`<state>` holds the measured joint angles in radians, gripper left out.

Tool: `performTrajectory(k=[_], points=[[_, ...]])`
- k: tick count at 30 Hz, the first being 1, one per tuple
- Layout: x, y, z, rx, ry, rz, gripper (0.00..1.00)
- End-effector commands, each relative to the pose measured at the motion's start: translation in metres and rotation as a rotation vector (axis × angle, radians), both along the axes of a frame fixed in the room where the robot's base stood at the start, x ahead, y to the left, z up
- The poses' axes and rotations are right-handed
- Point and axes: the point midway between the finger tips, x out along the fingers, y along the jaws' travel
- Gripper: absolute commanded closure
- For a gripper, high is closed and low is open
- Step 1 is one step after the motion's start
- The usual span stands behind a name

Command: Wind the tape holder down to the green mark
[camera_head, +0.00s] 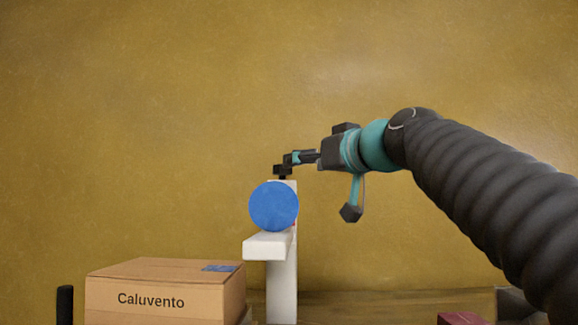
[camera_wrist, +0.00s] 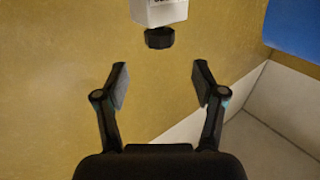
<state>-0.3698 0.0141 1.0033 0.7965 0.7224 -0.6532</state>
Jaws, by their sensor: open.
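A white upright (camera_head: 283,285) carries a large round blue disc (camera_head: 274,206) and a white ledge (camera_head: 268,246). I cannot tell which part is the tape holder. A small black piece (camera_head: 283,170) sits at the top of the upright. My gripper (camera_head: 290,158) is close beside it from the right. In the wrist view my gripper (camera_wrist: 161,76) is open and empty. A black knob (camera_wrist: 160,37) on a white block (camera_wrist: 158,12) lies just beyond the fingertips, between their lines. A blue surface (camera_wrist: 295,28) shows at upper right. I see no green mark.
A cardboard box (camera_head: 165,290) marked Caluvento stands low at left, by the upright. A dark post (camera_head: 65,305) is at the far left. A dark red object (camera_head: 462,318) is at lower right. The ochre wall behind is bare.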

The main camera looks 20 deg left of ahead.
Motion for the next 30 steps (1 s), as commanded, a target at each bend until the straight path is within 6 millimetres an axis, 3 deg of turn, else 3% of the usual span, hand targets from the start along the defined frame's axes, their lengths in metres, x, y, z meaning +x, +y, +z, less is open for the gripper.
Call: performTrajectory(k=[12, 18, 29, 30], points=[[0.050, 0.056, 0.002, -0.002, 0.001, -0.003, 0.30], [0.063, 0.068, 0.001, -0.001, 0.001, -0.005, 0.30], [0.065, 0.071, 0.000, -0.001, 0.000, -0.006, 0.30], [0.065, 0.071, 0.000, -0.001, 0.000, -0.006, 0.38]])
